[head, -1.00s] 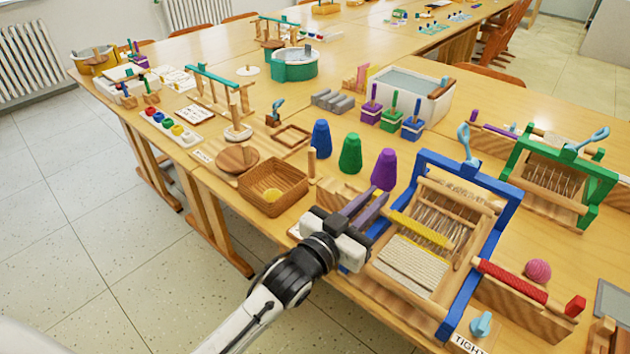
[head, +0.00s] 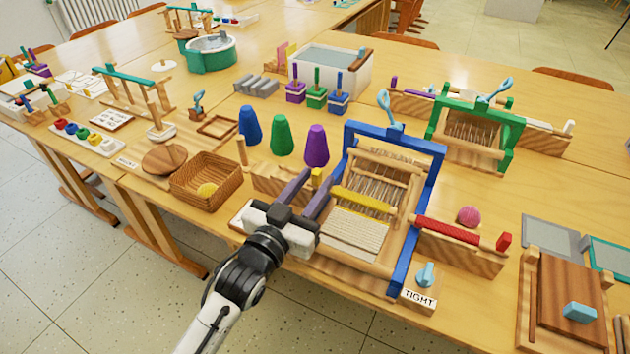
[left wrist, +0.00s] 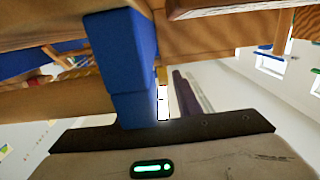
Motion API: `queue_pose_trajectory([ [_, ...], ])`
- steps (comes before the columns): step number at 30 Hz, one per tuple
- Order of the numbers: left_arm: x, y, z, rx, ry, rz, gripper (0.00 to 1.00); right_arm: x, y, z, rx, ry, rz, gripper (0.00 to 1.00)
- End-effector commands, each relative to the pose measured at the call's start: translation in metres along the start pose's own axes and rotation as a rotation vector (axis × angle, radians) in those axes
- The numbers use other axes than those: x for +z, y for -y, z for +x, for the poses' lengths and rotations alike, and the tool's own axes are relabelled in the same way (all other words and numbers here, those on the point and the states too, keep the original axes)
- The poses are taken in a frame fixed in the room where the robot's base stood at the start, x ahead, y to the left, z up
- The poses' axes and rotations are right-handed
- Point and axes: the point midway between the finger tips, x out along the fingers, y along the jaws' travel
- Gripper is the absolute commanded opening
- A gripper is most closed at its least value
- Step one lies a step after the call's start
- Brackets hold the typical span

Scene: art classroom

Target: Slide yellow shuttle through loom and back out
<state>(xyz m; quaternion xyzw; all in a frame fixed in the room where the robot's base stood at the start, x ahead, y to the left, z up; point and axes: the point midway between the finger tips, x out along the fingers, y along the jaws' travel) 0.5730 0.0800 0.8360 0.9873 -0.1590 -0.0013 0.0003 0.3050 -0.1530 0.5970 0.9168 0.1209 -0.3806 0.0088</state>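The yellow shuttle (head: 362,203) lies across the threads inside the blue-framed loom (head: 400,255). A small yellow piece (head: 317,177), in line with it, shows just left of the loom's left post; it looks like the shuttle's end. My left gripper (head: 319,179) is at the loom's left side. Its two dark purple fingers are apart, with the yellow piece between or just beyond their tips; contact cannot be told. In the left wrist view a blue loom post (left wrist: 122,65) hides much, with a sliver of yellow (left wrist: 162,75) beside one finger. My right gripper is out of view.
A red bar on a wooden stand (head: 447,231) and a TIGHT sign block (head: 418,298) sit right of the loom. Blue, green and purple cones (head: 281,136) stand behind it. A wicker basket (head: 215,190) with a yellow ball is at left. A green loom (head: 475,105) stands behind right.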

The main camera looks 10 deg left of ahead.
Motion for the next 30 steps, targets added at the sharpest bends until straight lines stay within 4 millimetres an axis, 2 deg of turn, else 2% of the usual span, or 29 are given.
queue_pose_trajectory([
  [9,0.002,-0.001,-0.062,0.001,0.006,0.000,0.31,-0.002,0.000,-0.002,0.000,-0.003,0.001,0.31],
  [15,0.002,-0.001,-0.088,0.002,0.005,-0.001,0.31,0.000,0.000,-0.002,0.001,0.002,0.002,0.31],
  [21,0.001,-0.001,-0.095,0.002,0.004,0.000,0.31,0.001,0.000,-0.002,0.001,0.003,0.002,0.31],
  [30,-0.002,-0.003,-0.089,0.009,0.013,-0.013,0.31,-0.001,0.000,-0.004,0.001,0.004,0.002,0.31],
])
